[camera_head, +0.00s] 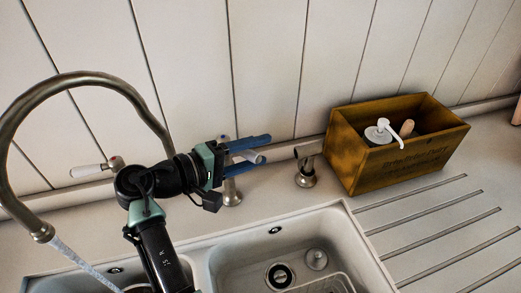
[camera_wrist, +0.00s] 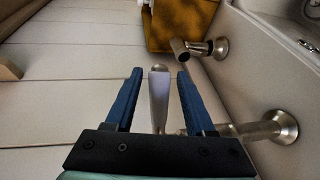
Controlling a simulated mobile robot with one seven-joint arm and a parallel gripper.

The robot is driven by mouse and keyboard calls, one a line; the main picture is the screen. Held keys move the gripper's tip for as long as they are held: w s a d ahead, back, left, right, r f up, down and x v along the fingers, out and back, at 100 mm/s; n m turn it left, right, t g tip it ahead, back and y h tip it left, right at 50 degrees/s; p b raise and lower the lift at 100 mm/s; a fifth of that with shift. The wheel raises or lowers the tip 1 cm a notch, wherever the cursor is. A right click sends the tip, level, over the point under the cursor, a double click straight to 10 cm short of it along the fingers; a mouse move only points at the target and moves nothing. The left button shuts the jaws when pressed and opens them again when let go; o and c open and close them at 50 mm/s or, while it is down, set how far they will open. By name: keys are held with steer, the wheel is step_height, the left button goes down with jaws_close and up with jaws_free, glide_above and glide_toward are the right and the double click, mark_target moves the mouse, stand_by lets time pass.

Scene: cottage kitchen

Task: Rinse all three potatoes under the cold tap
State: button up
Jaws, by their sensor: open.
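My gripper (camera_head: 268,152) is open behind the sink; it also shows in the wrist view (camera_wrist: 160,72). A white tap lever (camera_wrist: 160,95) lies between its two blue fingers, with a visible gap on each side. This lever's metal base (camera_head: 232,193) stands on the back ledge. Another white tap lever (camera_head: 87,170) points left near the wall. The curved metal spout (camera_head: 85,78) is at the left, and a stream of water (camera_head: 75,258) runs from its mouth. No potatoes can be made out in either view.
A wooden box (camera_head: 385,170) holding a white pump bottle (camera_head: 380,132) stands on the right of the ledge. A short metal fitting (camera_head: 305,170) stands between it and my gripper. The right basin (camera_head: 330,235) shows a drain and a rack. My arm covers part of the left basin.

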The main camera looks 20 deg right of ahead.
mark_target(243, 156)
steer(key=v, duration=0.6)
steer(key=shift+a+b, duration=0.1)
steer(key=shift+b, duration=0.3)
stand_by(0.4)
